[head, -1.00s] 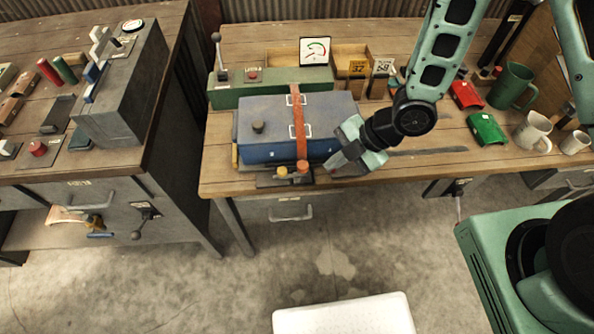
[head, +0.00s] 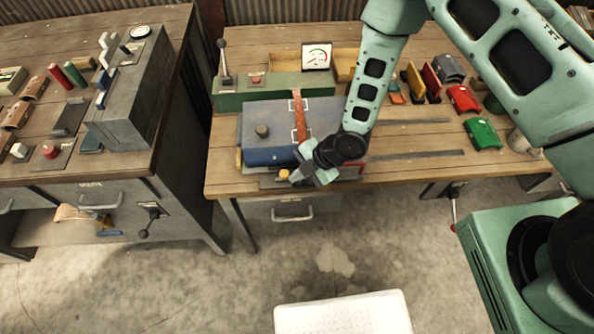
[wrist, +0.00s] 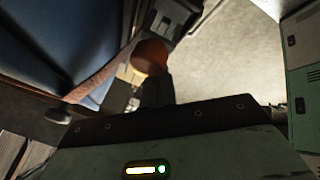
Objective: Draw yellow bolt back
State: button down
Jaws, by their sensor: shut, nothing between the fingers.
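The yellow bolt knob (head: 284,175) sits on a dark plate at the front table edge, before the blue case (head: 270,155). My gripper (head: 295,179) is shut and empty, its tips low beside the yellow knob on its right. I cannot tell whether they touch it. In the wrist view, an orange knob (wrist: 150,57) stands just beyond the dark fingers (wrist: 155,92), with a small yellow part (wrist: 125,72) beside it. In the head view my gripper hides the orange knob and part of the plate.
A red strap (head: 298,110) runs over the blue case. A green box with a lever (head: 255,97) stands behind it. Red (head: 463,98) and green (head: 482,133) holders lie at the right. A drawer handle (head: 292,214) is below the table edge. The table right of my gripper is mostly clear.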

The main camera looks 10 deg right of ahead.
jog(key=shift+a+f, duration=0.1)
jog(key=shift+a, duration=0.05)
jog(key=shift+w+a+b, duration=0.1)
jog(key=shift+a+b, duration=0.25)
jog(key=shift+b, duration=0.05)
jog(key=a+b, duration=0.2)
jog(key=a, duration=0.1)
jog(key=shift+a+f+b, duration=0.15)
jog(key=shift+a+b, duration=0.15)
jog(key=shift+a, duration=0.1)
jog(key=shift+a+r, duration=0.25)
